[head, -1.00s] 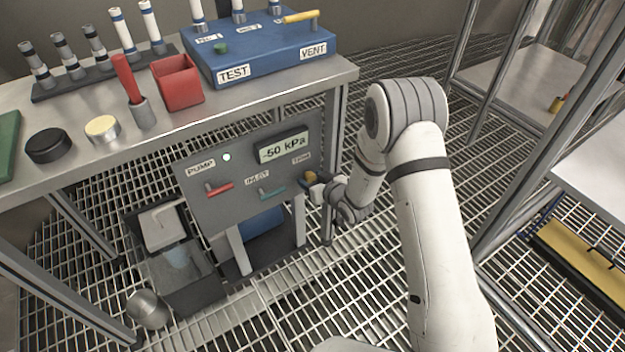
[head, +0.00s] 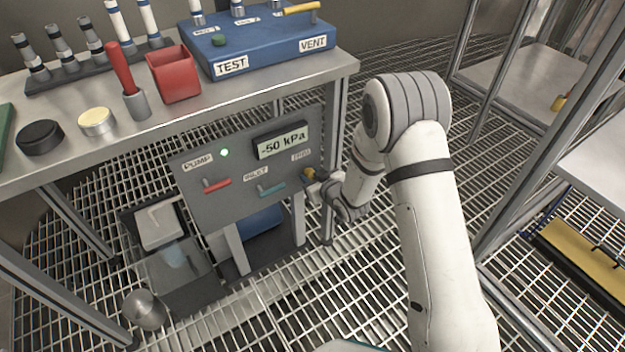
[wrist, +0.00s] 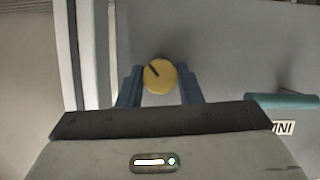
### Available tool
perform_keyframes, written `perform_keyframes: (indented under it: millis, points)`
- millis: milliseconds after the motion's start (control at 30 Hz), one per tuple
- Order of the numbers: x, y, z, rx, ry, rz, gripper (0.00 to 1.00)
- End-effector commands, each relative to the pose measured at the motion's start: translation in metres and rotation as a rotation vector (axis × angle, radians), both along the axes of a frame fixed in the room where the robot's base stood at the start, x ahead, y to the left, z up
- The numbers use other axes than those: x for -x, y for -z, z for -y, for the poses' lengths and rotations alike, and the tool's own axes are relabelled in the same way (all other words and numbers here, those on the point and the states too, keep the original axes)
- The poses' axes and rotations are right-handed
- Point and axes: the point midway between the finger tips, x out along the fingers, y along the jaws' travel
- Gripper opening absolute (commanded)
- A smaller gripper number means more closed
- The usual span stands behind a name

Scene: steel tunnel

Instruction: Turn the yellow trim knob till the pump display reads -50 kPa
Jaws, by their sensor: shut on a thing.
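The yellow trim knob (head: 309,174) sits at the right end of the grey pump panel (head: 230,190). In the wrist view the knob (wrist: 159,76) is round, with a dark mark pointing up and left. My gripper (head: 318,182) is at the knob, and in the wrist view its two blue fingers (wrist: 160,84) stand on either side of it, shut on it. The pump display (head: 282,142) reads -50 kPa. A lamp (head: 224,153) by the PUMP label glows green. My wrist partly covers the panel's right edge in the head view.
A red lever (head: 217,184) and a teal lever (head: 270,189) are on the panel left of the knob; the teal one shows in the wrist view (wrist: 283,101). The steel bench (head: 200,112) overhangs the panel. A shelf rack (head: 590,155) stands at right.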

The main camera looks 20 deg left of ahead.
Motion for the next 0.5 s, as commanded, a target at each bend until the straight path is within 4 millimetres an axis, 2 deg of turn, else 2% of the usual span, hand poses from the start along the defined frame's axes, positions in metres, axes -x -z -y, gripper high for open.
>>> perform_keyframes:
  millis: [200,233,500]
  points:
    - [0.0001,-0.0001,0.0003,0.001,0.000,-0.001,0.09]
    - [0.0000,-0.0001,0.0003,0.001,0.000,-0.001,0.33]
    - [0.0000,-0.0001,0.0004,0.000,0.000,-0.001,0.54]
